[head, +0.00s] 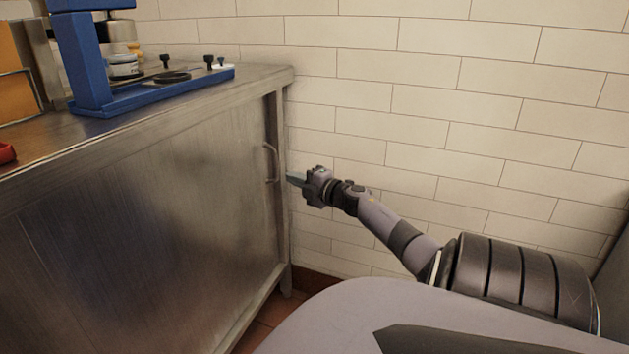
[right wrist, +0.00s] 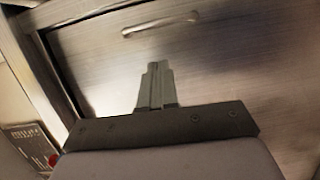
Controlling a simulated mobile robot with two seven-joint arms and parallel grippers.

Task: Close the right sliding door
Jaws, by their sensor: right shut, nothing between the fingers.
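The metal cabinet's right sliding door (head: 150,215) is a brushed steel panel that reaches close to the right end post of the cabinet. Its curved handle (head: 271,162) stands upright near that end. The handle also shows in the right wrist view (right wrist: 160,25), above the fingertips, with the door face (right wrist: 225,70) behind. My right gripper (head: 291,178) is shut and empty, just right of the handle and apart from it. Its closed fingers show in the right wrist view (right wrist: 156,66), pointing towards the door. I cannot tell whether they touch it. My left gripper is out of view.
A blue stand-like device (head: 85,60) is on the cabinet top (head: 190,100), with an orange object (head: 15,70) at the far left and a red item (head: 6,153) at the edge. A white tiled wall (head: 440,80) closes off the back. Tiled floor shows below the cabinet's right end.

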